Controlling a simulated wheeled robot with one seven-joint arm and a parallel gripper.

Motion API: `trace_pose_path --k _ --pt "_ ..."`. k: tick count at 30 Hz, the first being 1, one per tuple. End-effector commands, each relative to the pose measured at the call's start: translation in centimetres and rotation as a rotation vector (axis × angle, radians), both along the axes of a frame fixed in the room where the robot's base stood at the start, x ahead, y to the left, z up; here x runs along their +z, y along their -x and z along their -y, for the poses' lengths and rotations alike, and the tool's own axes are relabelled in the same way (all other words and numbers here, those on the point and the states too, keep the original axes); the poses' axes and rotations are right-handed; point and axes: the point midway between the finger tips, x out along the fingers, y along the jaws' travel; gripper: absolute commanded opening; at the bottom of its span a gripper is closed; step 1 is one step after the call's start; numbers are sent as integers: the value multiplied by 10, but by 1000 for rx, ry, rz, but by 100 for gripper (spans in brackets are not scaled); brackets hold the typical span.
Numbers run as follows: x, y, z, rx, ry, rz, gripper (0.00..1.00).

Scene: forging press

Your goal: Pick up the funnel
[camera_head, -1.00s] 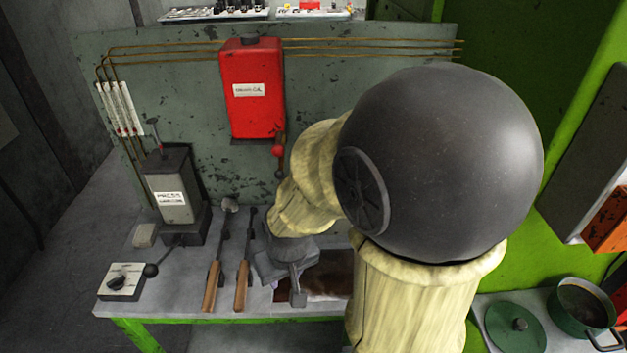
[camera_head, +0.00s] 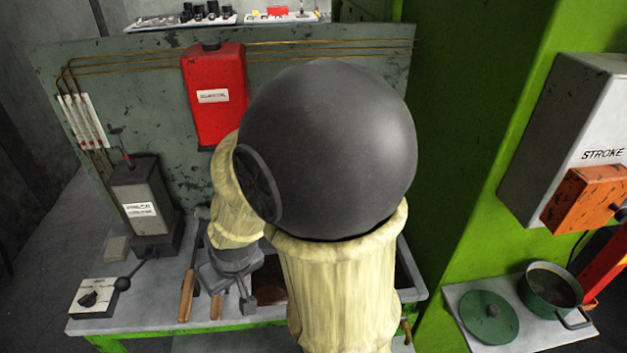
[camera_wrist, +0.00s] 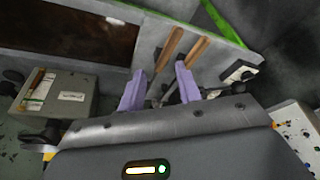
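I cannot make out a funnel for certain in either view. In the head view my gripper (camera_head: 232,278) is low over the bench, in front of the wooden-handled tools (camera_head: 187,295), and hides part of them. In the wrist view its two purple fingers stand apart, with nothing visibly held between them (camera_wrist: 160,88). The two wooden handles (camera_wrist: 185,50) show beyond the fingers, and their metal shafts run down between them. My arm hides much of the bench's middle and right.
A grey press-like device (camera_head: 140,205) and a small switch box (camera_head: 92,298) stand at the bench's left. A red tank (camera_head: 214,95) hangs on the back panel. A dark brown tray area (camera_wrist: 80,30) shows in the wrist view. A green pot (camera_head: 552,288) and lid (camera_head: 489,317) sit at right.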

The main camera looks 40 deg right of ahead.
Motion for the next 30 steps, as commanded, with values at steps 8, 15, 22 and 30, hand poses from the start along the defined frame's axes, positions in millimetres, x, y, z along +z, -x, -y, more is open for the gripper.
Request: trace_pose_path --k 8,15,22,30 --pt "-23 -90 12 12 155 317 34" --pt "-31 -128 68 -48 578 442 34" --pt "-27 -109 124 -112 1120 299 34" --pt "-5 -60 143 -157 1597 -60 34"
